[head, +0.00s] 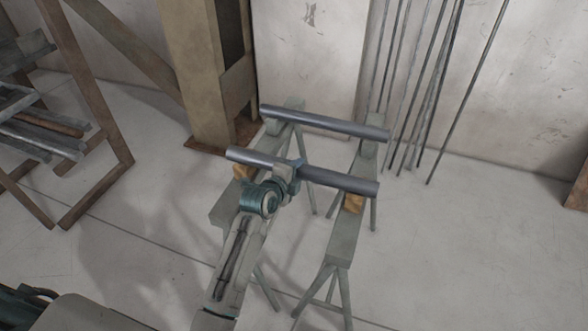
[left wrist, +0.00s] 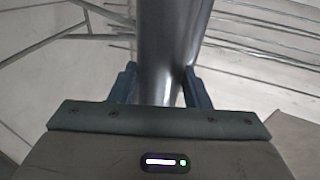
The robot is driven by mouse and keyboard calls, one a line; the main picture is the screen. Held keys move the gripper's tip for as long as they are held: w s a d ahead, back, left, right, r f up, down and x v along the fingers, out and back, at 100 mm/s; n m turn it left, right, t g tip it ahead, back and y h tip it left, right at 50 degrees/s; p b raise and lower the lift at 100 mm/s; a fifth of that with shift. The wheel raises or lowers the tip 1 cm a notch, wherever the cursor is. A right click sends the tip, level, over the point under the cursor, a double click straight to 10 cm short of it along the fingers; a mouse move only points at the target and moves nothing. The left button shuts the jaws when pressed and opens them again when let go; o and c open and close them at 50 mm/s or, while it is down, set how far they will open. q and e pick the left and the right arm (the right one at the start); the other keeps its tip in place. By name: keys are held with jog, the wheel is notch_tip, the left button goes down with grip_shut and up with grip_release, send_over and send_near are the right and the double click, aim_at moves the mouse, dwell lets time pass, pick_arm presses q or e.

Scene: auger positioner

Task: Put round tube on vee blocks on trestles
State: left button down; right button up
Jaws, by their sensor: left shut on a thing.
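My left gripper (head: 290,178) is shut on a grey round tube (head: 332,180) near its middle. In the left wrist view the tube (left wrist: 166,45) passes between the two fingers (left wrist: 160,88). The held tube spans both grey-green trestles, the left one (head: 226,208) and the right one (head: 341,240). An orange-brown vee block (head: 354,203) shows under the tube on the right trestle, and another (head: 241,172) on the left trestle. I cannot tell whether the tube touches them. A second grey tube (head: 325,122) lies across the far ends of the trestles. My right gripper is out of view.
A wooden rack (head: 95,115) with metal stock stands at the left. A thick wooden post (head: 205,70) rises behind the left trestle. Several thin rods (head: 432,95) lean on the back wall. The floor right of the trestles is clear.

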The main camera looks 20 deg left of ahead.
pick_arm(q)
jog(key=shift+r, duration=0.25)
jog(key=shift+f, duration=0.1)
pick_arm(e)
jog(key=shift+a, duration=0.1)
pick_arm(q)
jog(key=c, duration=0.8)
grip_release()
jog(key=shift+s+f, duration=0.1)
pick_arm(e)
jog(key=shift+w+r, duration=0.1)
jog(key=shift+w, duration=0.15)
pick_arm(q)
jog(key=shift+o, duration=0.2)
jog(key=b+v, duration=0.1)
jog(key=v, duration=1.1)
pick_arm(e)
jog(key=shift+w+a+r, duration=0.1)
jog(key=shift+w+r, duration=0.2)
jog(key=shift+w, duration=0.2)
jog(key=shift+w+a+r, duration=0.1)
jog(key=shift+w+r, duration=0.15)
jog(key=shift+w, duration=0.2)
